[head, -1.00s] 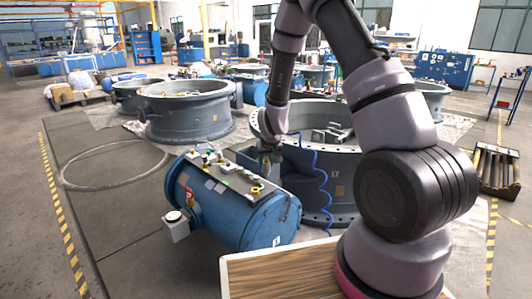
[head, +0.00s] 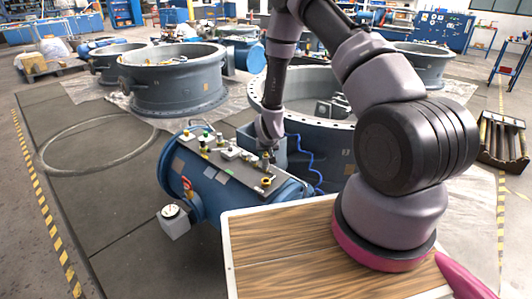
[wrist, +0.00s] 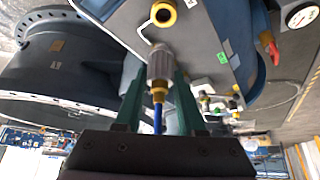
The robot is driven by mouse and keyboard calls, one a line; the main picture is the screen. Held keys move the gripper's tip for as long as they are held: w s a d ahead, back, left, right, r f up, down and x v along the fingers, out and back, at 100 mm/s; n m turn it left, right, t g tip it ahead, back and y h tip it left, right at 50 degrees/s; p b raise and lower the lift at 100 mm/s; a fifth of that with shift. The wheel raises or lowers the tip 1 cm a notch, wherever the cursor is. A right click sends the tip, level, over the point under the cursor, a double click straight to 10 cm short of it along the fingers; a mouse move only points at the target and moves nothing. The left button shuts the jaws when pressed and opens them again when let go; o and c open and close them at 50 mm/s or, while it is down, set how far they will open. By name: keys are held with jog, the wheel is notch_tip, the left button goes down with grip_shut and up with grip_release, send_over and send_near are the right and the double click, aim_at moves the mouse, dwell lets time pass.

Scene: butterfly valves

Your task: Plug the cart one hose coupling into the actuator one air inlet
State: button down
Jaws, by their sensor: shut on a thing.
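My gripper (head: 268,158) is over the right part of the dark top panel (head: 225,165) of a blue cylindrical tank. In the wrist view, its two green fingers (wrist: 159,84) are shut on a grey hose coupling (wrist: 159,66) with a brass collar; a blue hose (wrist: 157,120) leads back from it. A brass ring-shaped port (wrist: 163,13) is on the panel just beyond the coupling's tip, apparently apart from it. A brass fitting (head: 267,181) also shows on the panel in the head view, below my gripper. I cannot tell which fitting is the actuator one air inlet.
Several fittings and valves crowd the panel, such as a white block (head: 232,152). A dial gauge (head: 171,212) and red handle stick out at the tank's left. A coiled blue hose (head: 311,165) hangs behind it. A large flanged ring (head: 340,165) stands behind.

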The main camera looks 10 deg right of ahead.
aim_at(266, 166)
jog(key=shift+f, duration=3)
jog(key=shift+f, duration=1.25)
dwell(0.8)
grip_release()
jog(key=shift+r, duration=0.15)
dwell(0.3)
jog(key=shift+r, duration=3.65)
